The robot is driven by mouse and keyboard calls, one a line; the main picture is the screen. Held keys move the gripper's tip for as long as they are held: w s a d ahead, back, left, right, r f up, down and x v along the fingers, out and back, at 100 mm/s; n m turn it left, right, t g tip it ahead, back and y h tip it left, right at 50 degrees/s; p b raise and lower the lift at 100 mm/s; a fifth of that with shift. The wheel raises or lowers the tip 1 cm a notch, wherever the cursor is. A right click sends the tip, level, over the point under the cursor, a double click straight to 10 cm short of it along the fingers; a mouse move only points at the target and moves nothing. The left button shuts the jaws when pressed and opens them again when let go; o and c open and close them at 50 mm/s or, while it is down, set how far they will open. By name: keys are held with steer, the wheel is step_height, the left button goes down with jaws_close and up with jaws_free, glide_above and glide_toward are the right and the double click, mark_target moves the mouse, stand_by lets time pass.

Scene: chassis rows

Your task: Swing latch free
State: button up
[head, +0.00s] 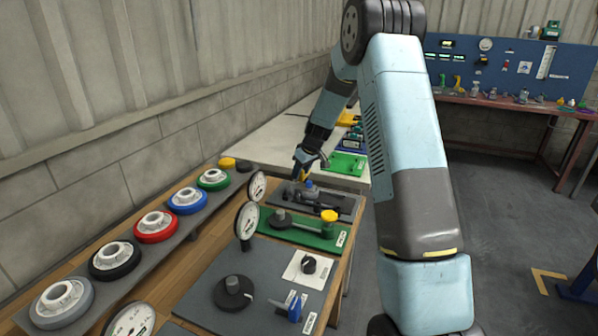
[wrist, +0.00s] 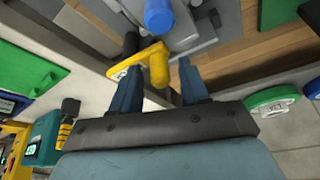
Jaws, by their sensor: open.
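A yellow latch arm (wrist: 128,65) with an upright yellow knob (wrist: 158,66) shows in the wrist view. The knob appears between the two fingertips of my gripper (wrist: 158,72), with a gap on each side. My gripper is open and holds nothing. A blue cylindrical handle (wrist: 158,16) stands just past the latch, on a grey fixture. In the head view my gripper (head: 308,160) is over the far grey board, with a bit of yellow latch (head: 303,174) and the blue handle (head: 309,184) below it. My gripper partly hides the latch there.
A green board (head: 290,231) with a yellow knob lies nearer on the wooden bench. Dial gauges (head: 247,220) stand along the boards. Several coloured wheels (head: 156,226) line the left rack. A teal device (wrist: 42,143) lies at the left in the wrist view.

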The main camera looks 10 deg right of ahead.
jaws_close()
steer(key=shift+a, duration=0.35)
steer(key=shift+d, duration=0.2)
steer(key=m, duration=0.2)
steer(key=w+a+m+h, duration=0.1)
steer(key=m, duration=0.1)
steer(key=shift+t, duration=0.3)
steer(key=m+h, duration=0.1)
steer(key=w+m+h, duration=0.1)
steer(key=m, duration=0.1)
steer(key=shift+w+a+m, duration=0.2)
steer(key=shift+a+m, duration=0.1)
steer(key=m, duration=0.1)
steer(key=w+m+h, duration=0.1)
steer(key=m, duration=0.2)
steer(key=shift+w+h, duration=0.3)
steer(key=shift+w, duration=0.05)
steer(key=shift+w+d+r+m+g+h, duration=0.1)
steer(key=shift+w+m+g+h, duration=0.25)
steer(key=shift+m, duration=0.75)
steer(key=shift+w+d+m+g+h, duration=0.1)
steer(key=shift+w+m+g+h, duration=0.2)
steer(key=shift+m, duration=0.8)
